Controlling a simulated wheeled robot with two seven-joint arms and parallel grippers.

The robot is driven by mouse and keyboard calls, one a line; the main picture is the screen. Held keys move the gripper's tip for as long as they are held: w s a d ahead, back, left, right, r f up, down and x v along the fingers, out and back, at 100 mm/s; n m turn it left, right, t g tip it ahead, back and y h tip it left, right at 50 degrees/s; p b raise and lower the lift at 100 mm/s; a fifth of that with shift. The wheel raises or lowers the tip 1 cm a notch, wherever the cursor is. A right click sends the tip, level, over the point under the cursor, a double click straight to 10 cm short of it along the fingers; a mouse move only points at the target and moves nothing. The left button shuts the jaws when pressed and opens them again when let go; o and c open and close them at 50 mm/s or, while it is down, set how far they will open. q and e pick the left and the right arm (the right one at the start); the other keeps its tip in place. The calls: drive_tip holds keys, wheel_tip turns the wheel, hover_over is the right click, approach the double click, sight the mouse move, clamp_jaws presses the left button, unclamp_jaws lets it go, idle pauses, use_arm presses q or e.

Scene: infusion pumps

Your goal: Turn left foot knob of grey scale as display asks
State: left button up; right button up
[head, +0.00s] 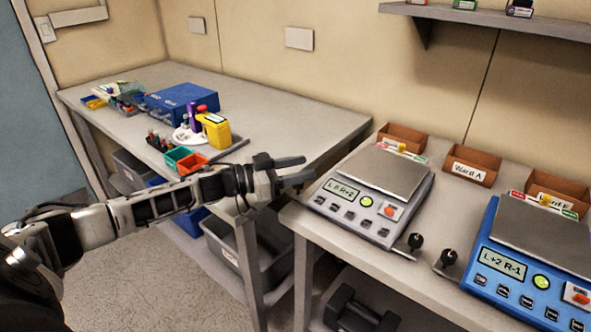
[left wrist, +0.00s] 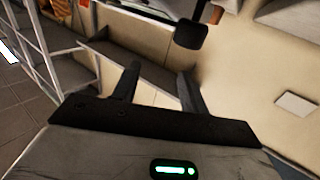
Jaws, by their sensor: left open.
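The grey scale (head: 372,195) stands on the right bench with a bare metal pan. Its green display (head: 341,190) shows an "L" with an unclear character after it, then "R+2". A black knob (head: 415,240) sticks out at its front right corner. The left foot knob is not clear in the head view, near my gripper. My left gripper (head: 301,170) is open and empty, just left of the scale. In the left wrist view, its two fingers (left wrist: 158,88) are apart. A black knob-like piece (left wrist: 190,34) on a stem shows beyond them; I cannot tell which knob it is.
A blue scale (head: 530,262) showing "L+2 R-1" stands to the right, with a black knob (head: 448,258) at its left. Bins (head: 471,165) line the wall behind. The left table (head: 270,115) holds a blue case (head: 181,100) and small containers.

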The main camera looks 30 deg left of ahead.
use_arm(q)
drive_tip(key=s+d+r+p, duration=0.1)
drive_tip(key=s+d+r, duration=0.5)
drive_tip(key=s+r, duration=0.2)
drive_tip(key=s, duration=0.2)
drive_tip(key=shift+s+d, duration=0.3)
drive_tip(key=s+f+n+y, duration=0.2)
drive_tip(key=f+y, duration=0.1)
drive_tip(key=f, duration=0.4)
drive_tip(key=s+f+n+y, duration=0.2)
drive_tip(key=f, duration=0.5)
drive_tip(key=s+d+f+g+y, duration=0.3)
drive_tip(key=s+d+f+g, duration=0.1)
drive_tip(key=s+d+f, duration=0.6)
wheel_tip(320, 180, down, 4)
drive_tip(key=shift+s+d+f+n, duration=0.15)
drive_tip(key=shift+d+f+n, duration=0.2)
drive_tip(key=shift+d, duration=0.8)
